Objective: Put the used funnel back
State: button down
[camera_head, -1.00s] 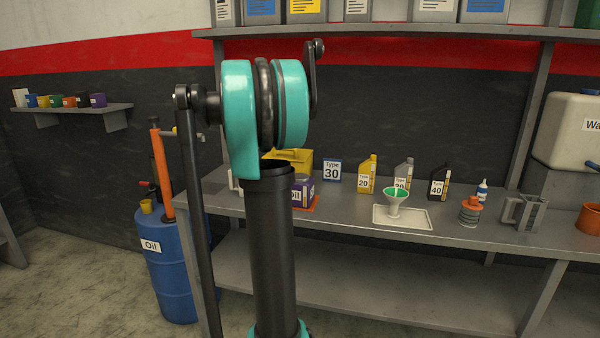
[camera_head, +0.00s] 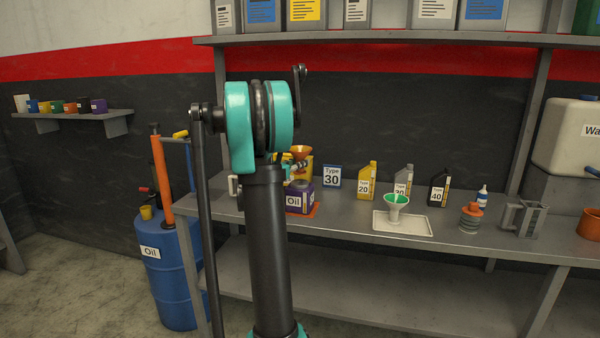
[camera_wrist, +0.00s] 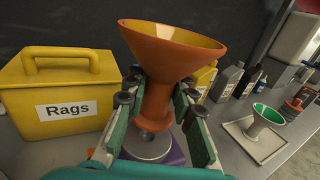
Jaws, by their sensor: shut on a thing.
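An orange funnel with a yellow inside (camera_wrist: 165,58) stands upright between the fingers of my gripper (camera_wrist: 158,100). The fingers are shut on its lower part. The funnel also shows in the head view (camera_head: 300,150), partly behind my arm. Below it is the purple Oil container (camera_head: 298,202), whose grey top (camera_wrist: 148,146) shows under the spout in the wrist view. I cannot tell whether the spout is inside the opening or just above it. A second funnel, white with a green inside (camera_head: 396,205), stands on a pale tray (camera_head: 422,223) to the right.
A yellow Rags box (camera_wrist: 55,95) stands close left of my gripper. Several oil bottles, including a yellow one (camera_head: 366,182), line the back of the workbench (camera_head: 345,212). A blue Oil drum (camera_head: 172,275) stands left.

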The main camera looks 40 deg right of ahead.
aim_at(296, 173)
jog(key=shift+f, duration=1.8)
jog(key=shift+f, duration=0.15)
jog(key=c, duration=1.3)
grip_release()
jog(key=v, duration=1.7)
jog(key=s+a+f+m+y, duration=0.8)
jog(key=s+f+m, duration=0.25)
jog(key=f, duration=0.25)
jog(key=s+a+f+m+y, duration=0.3)
jog(key=s+a, duration=0.1)
jog(key=a, duration=0.2)
jog(key=s+a+f+m+y, duration=0.3)
jog(key=s+a+m, duration=0.1)
jog(key=s+a, duration=0.1)
jog(key=s+a+f+m+y, duration=0.3)
jog(key=s+a+f, duration=0.1)
jog(key=a, duration=0.3)
jog(key=shift+s+a+f+m, duration=0.1)
jog(key=shift+s+a+m, duration=0.1)
jog(key=shift+a+m, duration=0.1)
